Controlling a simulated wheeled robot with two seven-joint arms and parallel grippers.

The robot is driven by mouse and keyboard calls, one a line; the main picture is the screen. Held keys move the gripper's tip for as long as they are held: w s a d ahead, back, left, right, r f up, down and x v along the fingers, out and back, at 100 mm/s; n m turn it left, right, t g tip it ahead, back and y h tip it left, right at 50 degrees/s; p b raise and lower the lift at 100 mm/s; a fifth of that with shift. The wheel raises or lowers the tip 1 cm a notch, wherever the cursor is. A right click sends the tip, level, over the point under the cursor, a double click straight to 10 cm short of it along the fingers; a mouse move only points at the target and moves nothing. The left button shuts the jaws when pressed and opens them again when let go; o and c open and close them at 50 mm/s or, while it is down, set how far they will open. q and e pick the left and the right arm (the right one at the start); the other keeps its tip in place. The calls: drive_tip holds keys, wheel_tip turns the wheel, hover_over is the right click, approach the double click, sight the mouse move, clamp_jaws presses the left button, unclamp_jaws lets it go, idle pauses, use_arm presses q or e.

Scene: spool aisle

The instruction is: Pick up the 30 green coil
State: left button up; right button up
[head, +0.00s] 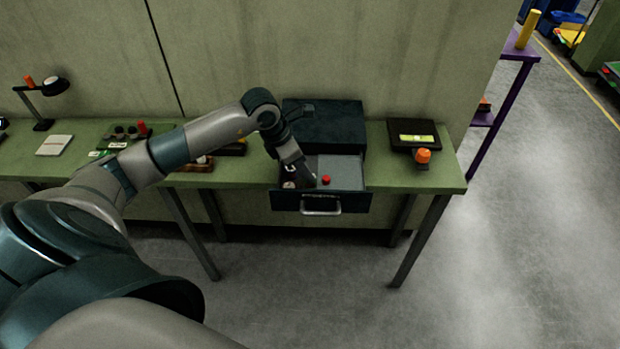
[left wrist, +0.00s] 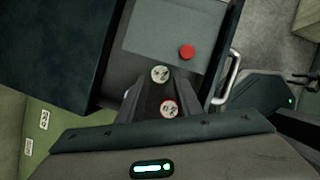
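An open drawer (head: 355,199) holds small round pieces. In the left wrist view, one pale disc (left wrist: 160,74) with a dark mark lies just beyond my fingertips; its rim looks faintly greenish, but I cannot read its label. A second disc with a red rim (left wrist: 169,108) lies between my fingers. My left gripper (head: 303,183) reaches down into the drawer from the left. Its two fingers are apart (left wrist: 160,92) in the left wrist view, with nothing clearly gripped. I cannot tell for sure which disc is the 30 green coil. My right gripper is not in view.
A red knob-like piece (left wrist: 187,52) sits on a grey panel in the drawer. The dark cabinet (head: 335,122) stands behind it on the green bench (head: 445,178). A black device (head: 413,130) and an orange knob (head: 423,155) are to the right. The drawer walls are close around my fingers.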

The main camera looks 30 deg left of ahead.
use_arm(q)
drive_tip(key=p+x, duration=0.1)
drive_tip(key=x, duration=0.1)
drive_tip(key=shift+d+f, duration=0.1)
drive_tip(key=shift+f, duration=0.35)
drive_tip(key=shift+w+f, duration=0.15)
drive_tip(key=shift+f, duration=0.15)
drive_tip(key=shift+c, duration=0.6)
drive_tip(key=c, duration=0.6)
